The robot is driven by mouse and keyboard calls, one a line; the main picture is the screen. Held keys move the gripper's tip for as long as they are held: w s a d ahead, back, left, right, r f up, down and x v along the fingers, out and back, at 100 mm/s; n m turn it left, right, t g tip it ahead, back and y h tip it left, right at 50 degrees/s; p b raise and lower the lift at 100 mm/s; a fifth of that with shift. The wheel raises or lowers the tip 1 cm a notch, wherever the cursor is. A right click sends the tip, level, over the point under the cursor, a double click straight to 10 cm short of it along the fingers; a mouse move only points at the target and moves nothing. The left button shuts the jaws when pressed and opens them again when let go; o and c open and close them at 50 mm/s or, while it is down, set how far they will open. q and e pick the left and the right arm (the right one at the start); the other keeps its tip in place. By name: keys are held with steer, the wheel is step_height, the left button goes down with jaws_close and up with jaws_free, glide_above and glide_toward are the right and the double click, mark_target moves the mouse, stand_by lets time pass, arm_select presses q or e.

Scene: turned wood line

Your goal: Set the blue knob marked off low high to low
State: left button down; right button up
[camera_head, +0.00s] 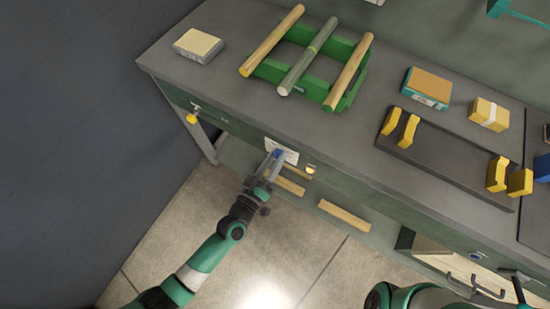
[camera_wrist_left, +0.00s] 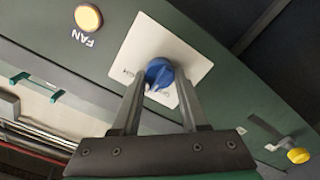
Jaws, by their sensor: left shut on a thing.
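The blue knob (camera_wrist_left: 158,74) sits on a white label plate (camera_wrist_left: 178,50) on the green front panel. In the left wrist view its lettering is partly hidden and tiny. A pale mark shows on the knob's lower side; I cannot tell exactly which word it points to. My left gripper (camera_wrist_left: 160,88) is shut on the knob, one finger on each side. In the head view my left gripper (camera_head: 273,161) reaches the blue knob (camera_head: 278,153) at the bench's front edge and partly covers the plate (camera_head: 287,150). My right gripper is not in view.
A lit round button (camera_wrist_left: 88,17) marked FAN is beside the plate; a yellow knob (camera_wrist_left: 298,155) is on the other side. On the bench are a green rack (camera_head: 345,98) with dowels, a pale box (camera_head: 198,46) and a dark tray (camera_head: 450,154).

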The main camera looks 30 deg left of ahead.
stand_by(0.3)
arm_select(q)
steer(key=shift+c, duration=2.1)
jaws_free()
steer(key=s+p, duration=0.2)
steer(key=s, duration=0.9)
steer(key=shift+s+a+p, duration=0.3)
steer(key=shift+a+p, duration=0.05)
